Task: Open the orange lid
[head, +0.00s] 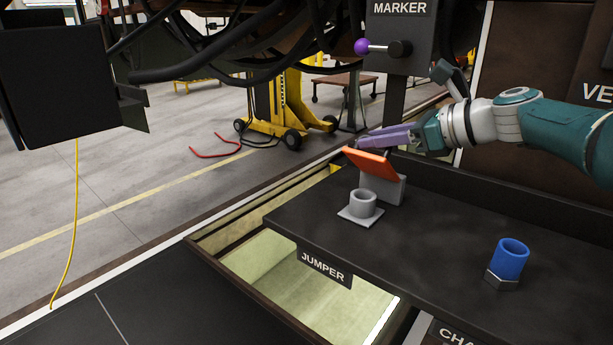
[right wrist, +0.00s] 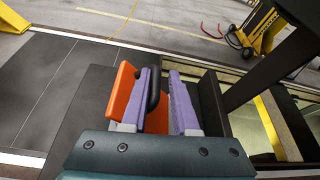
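The orange lid (head: 370,163) stands tilted on a grey box-like socket (head: 387,188) at the back of the dark bench top. It is raised at an angle and not flat. My right gripper (head: 363,143) has purple fingers and is just above and behind the lid's upper edge. In the right wrist view the fingers (right wrist: 161,80) are apart, with a dark curved piece (right wrist: 154,90) near the left finger. The orange lid (right wrist: 122,90) shows left of the left finger and also between the fingers. Whether a finger touches it I cannot tell. My left gripper is not in view.
A grey round socket (head: 363,204) stands in front of the lid, and a blue cup-shaped piece (head: 511,258) at right. A JUMPER label (head: 326,269) is on the bench front. A marker panel with a purple-knobbed lever (head: 378,47) is above the gripper. Black hoses hang overhead.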

